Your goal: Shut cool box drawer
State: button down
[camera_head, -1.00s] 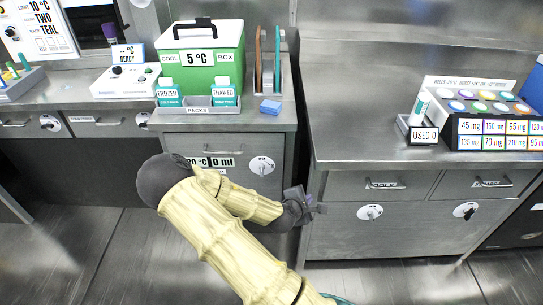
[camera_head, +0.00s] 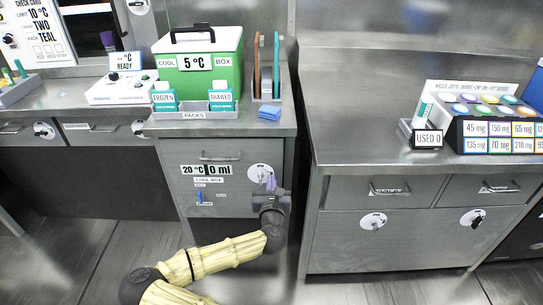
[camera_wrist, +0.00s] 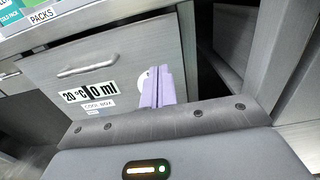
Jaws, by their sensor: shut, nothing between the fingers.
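The cool box drawer (camera_head: 230,186) is a grey front with a bar handle (camera_head: 221,157), under the counter below the green cool box (camera_head: 203,75). It carries "20 °C", "0 ml" and "COOL BOX" labels and a round white dial plate. The drawer front also fills the left of the wrist view (camera_wrist: 128,84). I cannot tell whether it stands slightly out or flush. My gripper (camera_head: 271,182) is shut and empty, its purple fingers (camera_wrist: 158,74) pointing at the front's right part, over the dial plate. Contact cannot be made out.
The counter edge overhangs the drawer. A dark gap separates this cabinet from the right-hand cabinet (camera_head: 370,240). Floor in front is clear.

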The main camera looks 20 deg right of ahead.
aim_at(272, 149)
jog(key=b+x, duration=0.2)
jog(key=x, duration=1.2)
jog(key=shift+d, duration=0.1)
